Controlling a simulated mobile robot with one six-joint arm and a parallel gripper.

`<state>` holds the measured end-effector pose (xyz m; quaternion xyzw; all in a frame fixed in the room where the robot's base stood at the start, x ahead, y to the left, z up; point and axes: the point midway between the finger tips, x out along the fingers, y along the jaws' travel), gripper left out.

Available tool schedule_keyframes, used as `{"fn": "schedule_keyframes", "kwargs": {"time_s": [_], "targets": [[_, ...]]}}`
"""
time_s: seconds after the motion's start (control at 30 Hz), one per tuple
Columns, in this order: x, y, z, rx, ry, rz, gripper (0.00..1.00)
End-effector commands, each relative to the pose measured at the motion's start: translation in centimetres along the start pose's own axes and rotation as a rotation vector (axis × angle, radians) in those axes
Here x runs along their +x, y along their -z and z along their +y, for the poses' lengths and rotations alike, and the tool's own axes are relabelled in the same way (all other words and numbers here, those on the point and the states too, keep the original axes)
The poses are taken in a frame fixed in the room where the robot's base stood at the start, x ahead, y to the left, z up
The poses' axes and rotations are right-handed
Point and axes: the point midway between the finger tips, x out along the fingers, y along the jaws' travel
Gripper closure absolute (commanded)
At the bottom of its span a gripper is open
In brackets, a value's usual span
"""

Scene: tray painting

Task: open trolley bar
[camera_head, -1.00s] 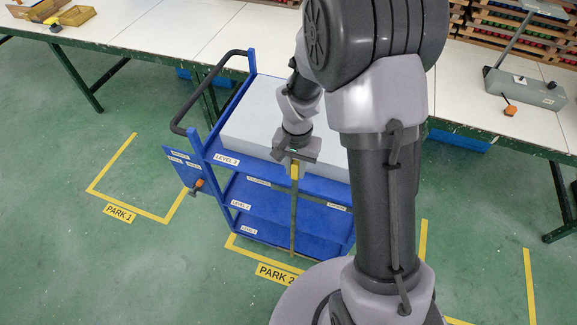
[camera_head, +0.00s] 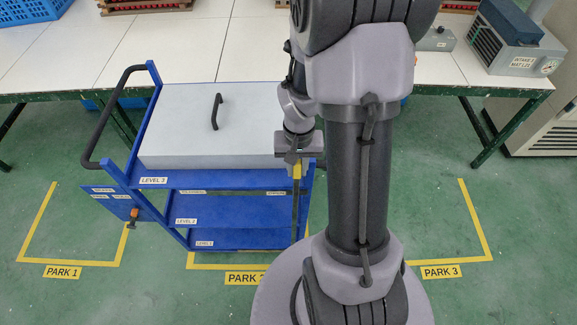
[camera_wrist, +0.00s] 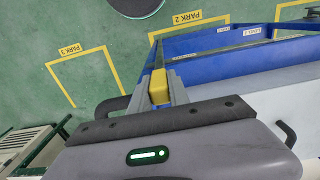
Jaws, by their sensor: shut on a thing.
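The trolley bar (camera_head: 296,205) is a thin dark upright bar with a yellow grip (camera_head: 297,170) at its top. It stands at the right front end of the blue trolley (camera_head: 160,183). My gripper (camera_head: 297,164) is shut on the yellow grip. In the wrist view the yellow grip (camera_wrist: 160,88) sits between my grey fingers (camera_wrist: 160,96), and the bar (camera_wrist: 158,55) runs away from it toward the floor. The bar's lower end is partly hidden in the head view. My arm covers the area right of the trolley.
A grey box (camera_head: 205,120) with a black handle (camera_head: 216,112) lies on the trolley's top level. A white worktable (camera_head: 60,70) stands behind it. Marked floor bays PARK 1 (camera_head: 62,271) and PARK 3 (camera_head: 440,271) are empty at either side.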

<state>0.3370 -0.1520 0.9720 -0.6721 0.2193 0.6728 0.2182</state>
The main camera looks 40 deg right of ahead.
Motion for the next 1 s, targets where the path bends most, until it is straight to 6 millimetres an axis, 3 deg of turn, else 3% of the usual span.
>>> {"fn": "schedule_keyframes", "kwargs": {"time_s": [0.27, 0.3, 0.4, 0.77, 0.87, 1.0], "targets": [[0.0, 0.0, 0.2, -0.002, -0.002, 0.001, 1.00], [0.0, 0.0, 0.2, -0.002, -0.002, 0.001, 0.76], [0.0, 0.0, 0.1, -0.001, -0.002, 0.001, 0.57], [-0.4, 0.1, 0.1, -0.001, -0.001, 0.001, 0.56], [-1.9, 0.1, 0.1, -0.001, 0.000, 0.003, 0.56], [-5.5, 0.2, 0.1, -0.001, -0.001, 0.006, 0.56]]}}
